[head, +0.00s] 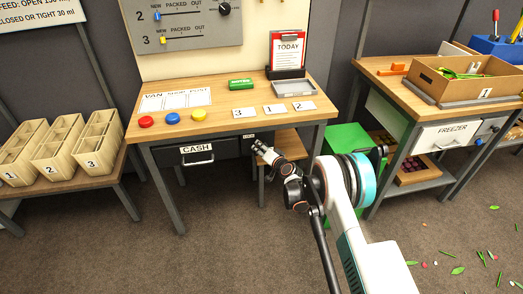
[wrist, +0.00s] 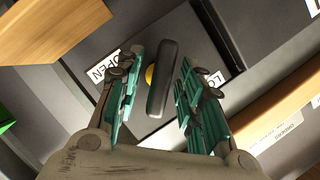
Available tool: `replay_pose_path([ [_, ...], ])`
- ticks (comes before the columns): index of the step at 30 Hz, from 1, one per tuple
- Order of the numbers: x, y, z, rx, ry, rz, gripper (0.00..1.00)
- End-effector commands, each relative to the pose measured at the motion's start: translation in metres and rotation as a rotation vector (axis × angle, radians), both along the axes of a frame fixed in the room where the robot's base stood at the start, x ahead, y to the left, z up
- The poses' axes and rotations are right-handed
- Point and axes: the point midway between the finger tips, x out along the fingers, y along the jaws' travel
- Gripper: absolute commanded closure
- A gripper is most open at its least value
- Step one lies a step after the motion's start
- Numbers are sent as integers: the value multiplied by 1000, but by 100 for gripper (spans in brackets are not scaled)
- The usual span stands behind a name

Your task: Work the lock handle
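The lock handle (wrist: 164,78) is a black elongated bar on a dark grey panel (wrist: 160,28). A bit of yellow shows behind its left side. An OPEN label (wrist: 108,68) lies to its left and a partly hidden label starting "LO" (wrist: 215,80) to its right. My gripper (wrist: 160,72) is open, with one teal finger on each side of the handle. Gaps show between fingers and handle; contact cannot be seen. In the head view my gripper (head: 260,147) is below the desk's front edge, right of the CASH drawer (head: 196,155). The handle cannot be made out there.
The wooden desk top (head: 225,122) overhangs just above my gripper. A green box (head: 345,140) and the FREEZER bench (head: 440,137) stand to the right. Numbered wooden crates (head: 62,143) stand at the left. The floor (head: 130,255) in front of the desk is clear.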

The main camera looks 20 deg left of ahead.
Motion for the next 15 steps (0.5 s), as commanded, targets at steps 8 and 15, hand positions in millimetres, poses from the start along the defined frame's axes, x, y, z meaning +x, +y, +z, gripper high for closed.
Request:
replay_pose_path([
  [8, -8, -11, 4, 0, 0, -1, 65],
  [15, -39, -45, 17, 0, 1, -2, 65],
])
